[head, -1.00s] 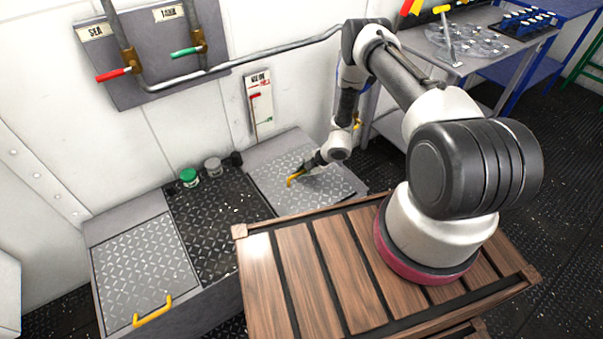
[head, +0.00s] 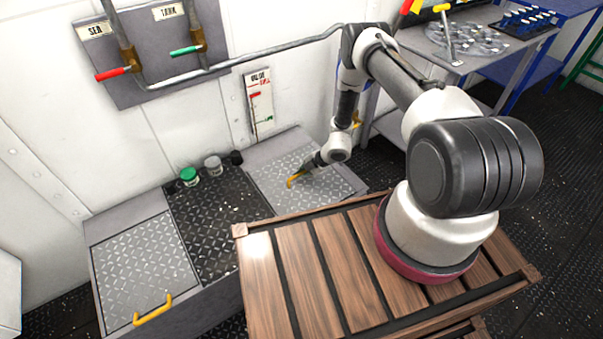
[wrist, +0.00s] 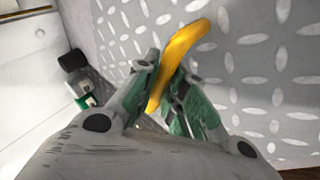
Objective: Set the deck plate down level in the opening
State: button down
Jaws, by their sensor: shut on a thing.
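The deck plate (head: 284,167) is a grey diamond-tread sheet with a yellow handle, at the right end of the raised deck in the head view. It looks about level. I cannot tell whether it sits flush or slightly high, and the opening's edges beneath it are hidden. My gripper (head: 302,176) is over the plate and shut on the yellow handle (wrist: 183,55). In the wrist view my gripper's fingers (wrist: 165,90) close around the handle from both sides, with the plate's tread (wrist: 270,70) behind.
A second tread plate (head: 145,265) with a yellow handle lies at the left. Dark tread (head: 215,225) lies between them. A green-lidded jar (head: 189,177), a grey jar (head: 213,167) and a black item (head: 236,158) stand along the wall. A wooden slatted top (head: 300,270) is in front.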

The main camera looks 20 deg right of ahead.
jog(key=shift+f, duration=0.3)
jog(key=c, duration=1.4)
grip_release()
jog(key=v, duration=1.2)
